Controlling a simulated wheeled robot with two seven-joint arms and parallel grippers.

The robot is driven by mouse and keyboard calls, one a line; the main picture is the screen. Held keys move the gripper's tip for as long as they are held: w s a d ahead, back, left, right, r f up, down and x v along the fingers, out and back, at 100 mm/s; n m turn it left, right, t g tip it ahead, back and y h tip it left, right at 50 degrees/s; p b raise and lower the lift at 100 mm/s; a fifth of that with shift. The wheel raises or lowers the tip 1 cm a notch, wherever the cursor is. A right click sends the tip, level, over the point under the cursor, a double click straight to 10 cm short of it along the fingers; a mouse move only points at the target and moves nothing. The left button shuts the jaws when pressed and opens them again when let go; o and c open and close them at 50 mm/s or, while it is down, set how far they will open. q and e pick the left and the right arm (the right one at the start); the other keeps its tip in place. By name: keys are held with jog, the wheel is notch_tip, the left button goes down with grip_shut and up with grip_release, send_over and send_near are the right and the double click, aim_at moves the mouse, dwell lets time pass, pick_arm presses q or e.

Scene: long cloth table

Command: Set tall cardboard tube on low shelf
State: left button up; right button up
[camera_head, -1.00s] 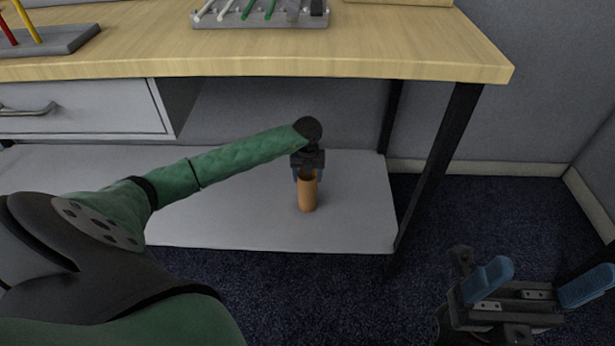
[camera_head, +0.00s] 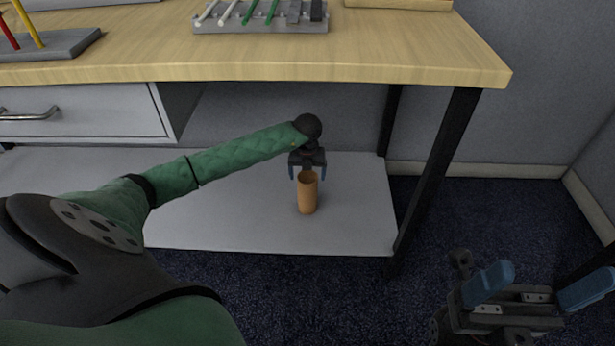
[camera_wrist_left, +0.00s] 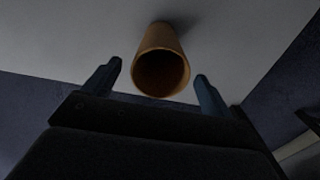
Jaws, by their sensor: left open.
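The tall cardboard tube (camera_head: 307,196) is brown and open at the top. It stands upright on the low grey shelf (camera_head: 220,215) under the table, towards the shelf's right end. My right gripper (camera_head: 530,288) is open and empty at the lower right, above the carpet.
The wooden tabletop (camera_head: 250,70) overhangs the shelf. A black table leg (camera_head: 437,170) stands right of the tube. A drawer (camera_head: 85,112) hangs at the left. A grey tray (camera_head: 262,22) with rods lies on the tabletop. The shelf is bare around the tube.

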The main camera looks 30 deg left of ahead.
pick_arm(q)
notch_tip(320, 180, up, 6)
jog(key=shift+f+p, duration=0.25)
jog(key=shift+p, duration=0.3)
